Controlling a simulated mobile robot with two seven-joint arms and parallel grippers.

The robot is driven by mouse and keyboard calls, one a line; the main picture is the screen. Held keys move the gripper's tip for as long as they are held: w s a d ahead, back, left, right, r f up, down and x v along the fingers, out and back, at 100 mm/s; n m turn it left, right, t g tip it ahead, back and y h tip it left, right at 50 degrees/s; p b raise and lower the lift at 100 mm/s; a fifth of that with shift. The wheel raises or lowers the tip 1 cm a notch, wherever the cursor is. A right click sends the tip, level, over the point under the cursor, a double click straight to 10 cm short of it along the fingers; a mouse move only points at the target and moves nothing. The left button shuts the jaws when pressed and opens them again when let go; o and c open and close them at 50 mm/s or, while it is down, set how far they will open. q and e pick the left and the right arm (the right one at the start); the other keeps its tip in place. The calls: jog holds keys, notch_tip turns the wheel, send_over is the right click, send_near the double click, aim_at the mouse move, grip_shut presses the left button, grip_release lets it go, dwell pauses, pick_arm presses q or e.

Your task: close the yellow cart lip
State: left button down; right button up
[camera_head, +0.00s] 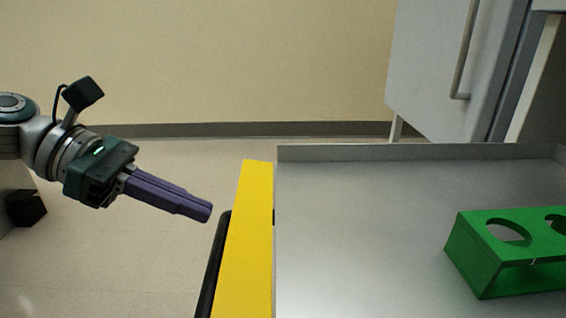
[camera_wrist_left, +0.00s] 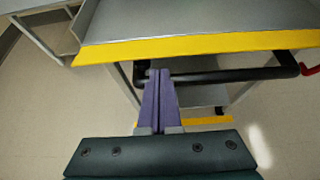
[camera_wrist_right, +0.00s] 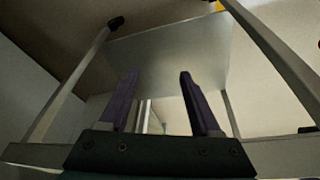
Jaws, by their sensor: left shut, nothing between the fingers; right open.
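The yellow cart lip (camera_head: 245,250) is a long strip along the left edge of the grey cart top (camera_head: 345,240). It looks folded outward, not standing up like the grey rim at the back. It also shows in the left wrist view (camera_wrist_left: 200,46), above a black handle bar (camera_wrist_left: 235,75). My left gripper (camera_head: 207,212) is shut and empty, left of the lip and apart from it in the head view. In the left wrist view its fingertips (camera_wrist_left: 158,74) overlap the bar; contact cannot be told. My right gripper (camera_wrist_right: 158,75) is open and empty, facing a grey panel and legs.
A green rack with round holes (camera_head: 485,270) stands on the cart top at right. A grey cabinet with a handle (camera_head: 440,65) stands behind. Open floor (camera_head: 170,260) lies left of the cart. A red hooked piece (camera_wrist_left: 309,70) shows at the right edge of the left wrist view.

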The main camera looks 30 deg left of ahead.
aim_at(218, 232)
pick_arm(q)
jog(key=shift+b+x, duration=0.6)
jog(key=shift+x, duration=1.25)
jog(key=shift+r, duration=0.1)
